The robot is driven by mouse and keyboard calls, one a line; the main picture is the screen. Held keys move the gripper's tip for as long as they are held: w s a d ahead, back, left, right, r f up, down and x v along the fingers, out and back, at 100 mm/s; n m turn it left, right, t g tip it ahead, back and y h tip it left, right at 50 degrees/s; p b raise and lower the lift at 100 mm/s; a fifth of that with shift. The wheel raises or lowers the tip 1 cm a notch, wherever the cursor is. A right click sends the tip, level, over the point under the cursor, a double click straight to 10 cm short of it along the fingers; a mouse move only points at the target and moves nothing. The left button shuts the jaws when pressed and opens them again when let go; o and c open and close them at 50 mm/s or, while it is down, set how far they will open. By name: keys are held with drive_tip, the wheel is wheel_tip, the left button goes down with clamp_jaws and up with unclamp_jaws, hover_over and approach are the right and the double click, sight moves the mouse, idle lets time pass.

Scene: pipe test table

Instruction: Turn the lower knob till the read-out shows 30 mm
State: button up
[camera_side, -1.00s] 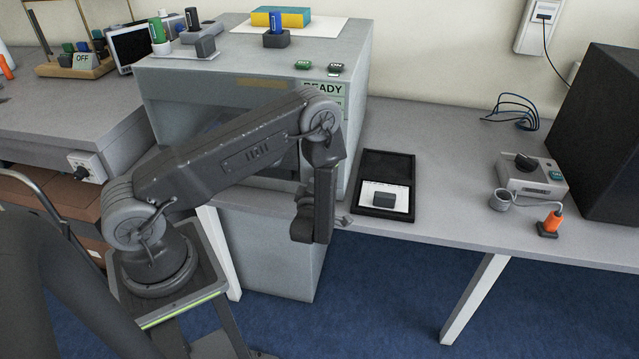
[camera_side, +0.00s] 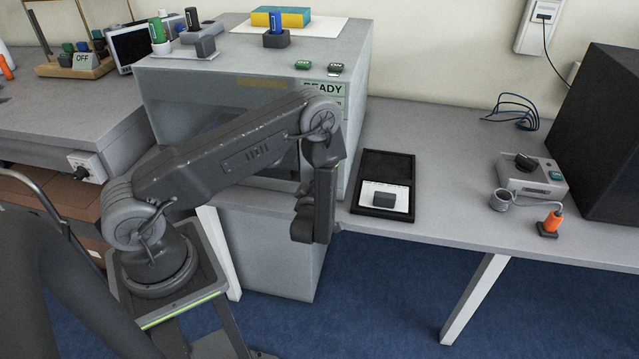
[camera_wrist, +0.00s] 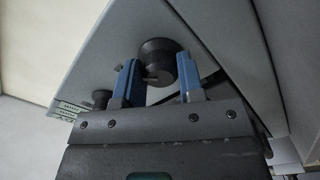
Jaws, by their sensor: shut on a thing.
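In the wrist view a large round black knob (camera_wrist: 159,57) sits on the grey front panel, between the blue fingers of my gripper (camera_wrist: 159,77). The gripper is shut on it. A smaller dark knob (camera_wrist: 101,97) is to the left, closer to the green read-out (camera_wrist: 68,109). The gripped knob is farther from the read-out, so I take it as the lower knob. The read-out is too small and tilted to read there. In the side view the panel (camera_side: 323,91) says READY; its number is not legible. My arm hides the knobs and fingers there.
The grey cabinet (camera_side: 190,80) stands on the bench, with small blocks on top.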

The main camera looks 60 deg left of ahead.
drive_tip(key=shift+s, duration=0.1)
drive_tip(key=o, duration=0.9)
drive_tip(key=v, duration=1.3)
drive_tip(key=shift+s+d, duration=0.25)
drive_tip(key=shift+r, duration=0.1)
